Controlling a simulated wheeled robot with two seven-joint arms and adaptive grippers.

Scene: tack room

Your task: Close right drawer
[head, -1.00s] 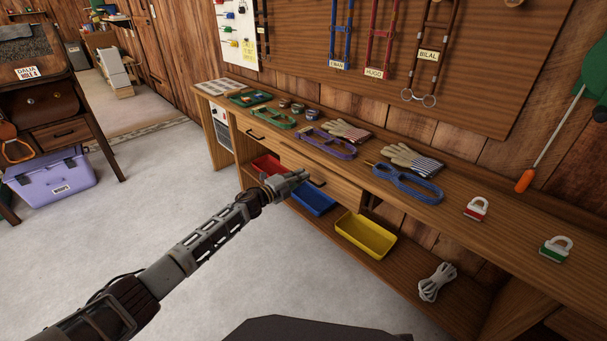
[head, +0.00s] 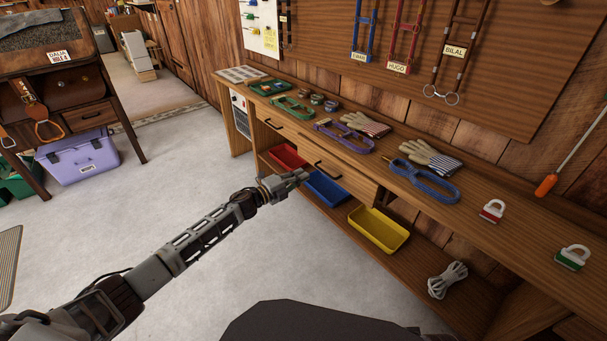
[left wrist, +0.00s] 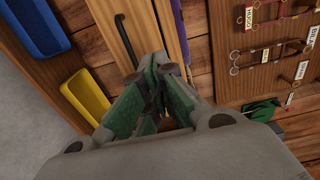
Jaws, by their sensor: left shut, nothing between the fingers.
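The right drawer (head: 355,184) is under the wooden bench top and has a dark bar handle (head: 328,170). Its front seems to stand out a little from the bench; how far is hard to tell. In the left wrist view the wooden drawer front (left wrist: 100,18) with its dark handle (left wrist: 126,40) fills the upper middle. My left gripper (head: 303,175) is shut and empty, just left of the handle in the head view. Its closed fingers (left wrist: 158,68) lie over the lower part of the drawer front in the wrist view; contact cannot be told. My right gripper is out of view.
The left drawer (head: 268,122) looks flush. Red (head: 287,156), blue (head: 326,187) and yellow (head: 378,230) bins and a rope bundle (head: 447,280) are on the lower shelf. Halters, gloves and padlocks lie on the bench top (head: 405,206). The floor in front is clear.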

